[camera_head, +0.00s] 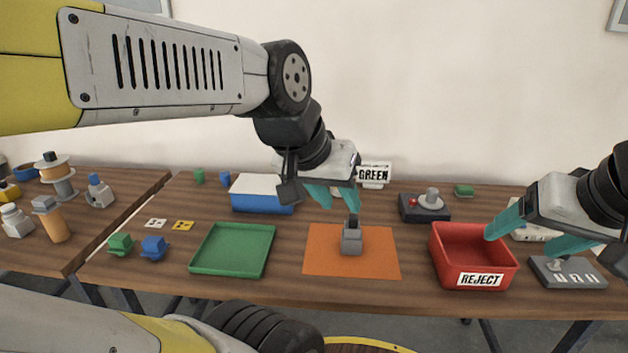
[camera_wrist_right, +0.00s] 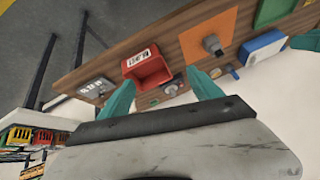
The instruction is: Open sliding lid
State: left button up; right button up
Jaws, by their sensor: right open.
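A blue box (camera_head: 263,207) with a white lid (camera_head: 259,184) stands at the back of the table, left of centre. The lid covers the top; I cannot tell whether it is fully shut. The box also shows in the right wrist view (camera_wrist_right: 262,47). My left gripper (camera_head: 335,200) is to the right of the box, above the table, with its teal fingers apart and nothing between them. My right gripper (camera_head: 532,244) is open and empty near the red bin's right side, far from the box; its fingers also show in the right wrist view (camera_wrist_right: 163,90).
A red REJECT bin (camera_head: 480,281) stands at the right, beside a grey switch panel (camera_head: 568,273). A grey block (camera_head: 352,240) sits on an orange mat (camera_head: 325,264). A green tray (camera_head: 232,252) lies in front of the blue box. A GREEN sign (camera_head: 374,174) stands behind.

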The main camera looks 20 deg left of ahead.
aim_at(246, 183)
jog(key=i+j+u, duration=0.1)
jog(key=j+u, duration=0.2)
jog(key=i+j+u, duration=0.3)
jog(key=j, duration=0.2)
jog(key=i+j+u, duration=0.1)
jog(key=j+u, duration=0.2)
jog(key=j, duration=0.1)
